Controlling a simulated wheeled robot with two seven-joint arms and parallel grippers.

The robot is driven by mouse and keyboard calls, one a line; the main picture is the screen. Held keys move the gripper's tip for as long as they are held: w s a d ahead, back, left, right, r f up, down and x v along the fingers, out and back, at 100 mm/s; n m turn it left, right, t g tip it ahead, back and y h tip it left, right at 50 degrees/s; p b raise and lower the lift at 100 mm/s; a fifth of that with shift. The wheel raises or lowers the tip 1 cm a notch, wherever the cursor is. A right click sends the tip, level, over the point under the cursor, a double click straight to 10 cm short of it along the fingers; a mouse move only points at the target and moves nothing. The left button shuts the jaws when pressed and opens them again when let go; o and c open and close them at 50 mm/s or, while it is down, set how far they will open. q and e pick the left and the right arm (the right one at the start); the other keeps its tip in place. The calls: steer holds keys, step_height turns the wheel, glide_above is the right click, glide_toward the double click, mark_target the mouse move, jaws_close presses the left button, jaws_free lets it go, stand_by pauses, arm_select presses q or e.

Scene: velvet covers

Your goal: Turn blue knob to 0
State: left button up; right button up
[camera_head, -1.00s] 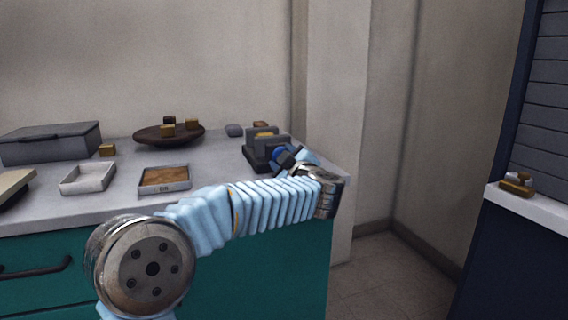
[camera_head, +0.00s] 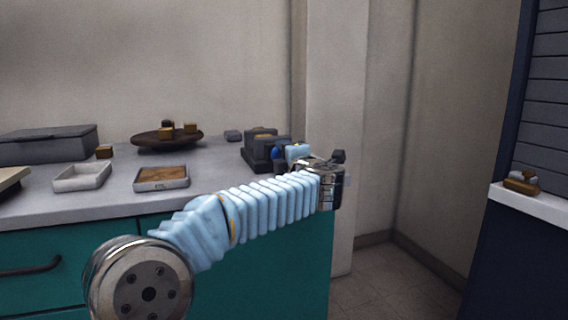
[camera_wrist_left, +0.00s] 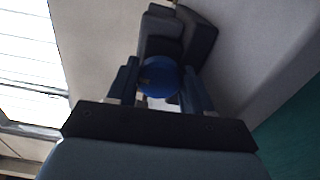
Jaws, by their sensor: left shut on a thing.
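The blue knob (camera_wrist_left: 159,76) is a round disc on the front of a dark grey device, seen close in the left wrist view. My left gripper (camera_wrist_left: 158,92) has its two fingers on either side of the knob and is shut on it. In the head view the knob (camera_head: 275,154) shows as a small blue patch, partly hidden by my left gripper (camera_head: 284,158). The dark device (camera_head: 256,158) stands at the right end of the counter. A dark mark shows on the knob's face, but I cannot read a number. My right gripper is not in view.
The grey counter (camera_head: 110,206) holds a white tray (camera_head: 82,177), a tray with brown contents (camera_head: 162,178), a dark round plate (camera_head: 150,141) with small blocks, and a grey lidded box (camera_head: 45,146). A white-topped blue cabinet (camera_head: 530,200) stands at the right.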

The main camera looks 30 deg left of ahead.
arm_select(q)
steer(key=shift+f+n, duration=0.1)
steer(key=shift+n, duration=0.4)
steer(key=o, duration=1)
steer(key=shift+o, duration=0.2)
steer(key=v, duration=1.4)
steer(key=shift+b, duration=0.3)
steer(key=shift+w, duration=0.1)
